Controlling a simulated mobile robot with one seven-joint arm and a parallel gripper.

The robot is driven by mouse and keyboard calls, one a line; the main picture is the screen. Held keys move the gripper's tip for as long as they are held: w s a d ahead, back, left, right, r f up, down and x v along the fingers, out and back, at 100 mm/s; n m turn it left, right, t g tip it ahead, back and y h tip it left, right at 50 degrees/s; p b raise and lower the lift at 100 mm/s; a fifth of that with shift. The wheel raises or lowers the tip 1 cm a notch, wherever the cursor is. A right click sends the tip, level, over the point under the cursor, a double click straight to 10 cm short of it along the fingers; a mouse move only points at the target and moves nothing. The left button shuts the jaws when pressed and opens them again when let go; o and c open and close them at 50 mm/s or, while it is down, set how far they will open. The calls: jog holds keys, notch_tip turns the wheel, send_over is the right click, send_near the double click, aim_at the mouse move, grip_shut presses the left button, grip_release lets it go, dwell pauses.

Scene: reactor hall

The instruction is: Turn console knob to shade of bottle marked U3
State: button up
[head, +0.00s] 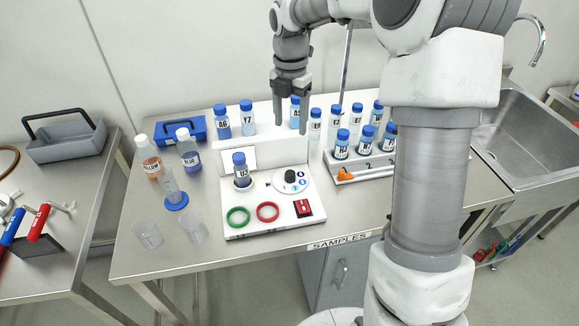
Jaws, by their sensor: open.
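The white console (262,214) stands on the steel table. Its black knob (291,177) sits on a round white dial with blue-toned marks; its exact pointing direction is too small to tell. The bottle marked U3 (241,171) has a blue cap and stands upright in a holder at the console's left; its liquid looks dark greyish blue. My gripper (292,128) hangs above and behind the knob, pointing down, with its two fingers apart and empty. It overlaps a blue-capped bottle on the shelf behind.
A green ring (238,217), a red ring (267,212) and a red switch (303,208) are at the console's front. Several labelled bottles stand on the back shelf and in a rack (350,176) at right.

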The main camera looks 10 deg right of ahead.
aim_at(290, 173)
notch_tip(290, 173, down, 17)
jog(key=shift+r+b, duration=0.1)
jog(key=shift+b, duration=0.25)
grip_shut()
dwell(0.4)
